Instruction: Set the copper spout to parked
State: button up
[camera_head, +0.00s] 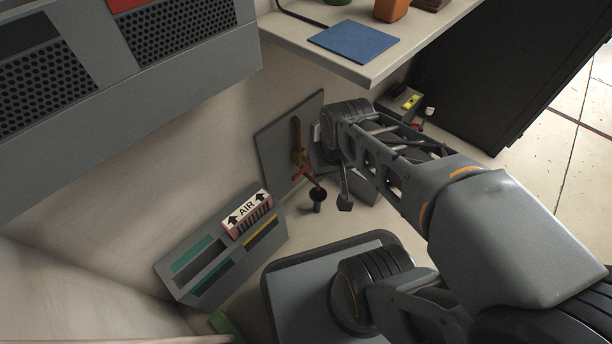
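A copper-coloured spout (297,132) runs upright on a grey panel (277,160) fixed to the wall. It meets a brass-coloured body (301,158) at its lower end. A red bar (306,174) slants down to the right from there, toward a dark knob (318,194). My gripper (336,172) is just right of these parts, in front of the panel's right side. One dark finger-like part (345,198) hangs down beside the knob, with a visible gap. The rest of the gripper is hidden by my wrist, so its opening and any contact with the spout are unclear.
A shelf (365,72) with a blue mat (354,41) juts out above the panel. A slotted grey box with an AIR label (247,210) stands at lower left. Perforated rack units (170,40) fill the upper left. A black cabinet (480,75) stands at right.

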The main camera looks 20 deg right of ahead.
aim_at(317, 186)
jog(key=u, duration=0.9)
jog(key=k, duration=1.4)
jog(key=z, duration=0.65)
jog(key=i, duration=1.65)
jog(key=u, duration=0.15)
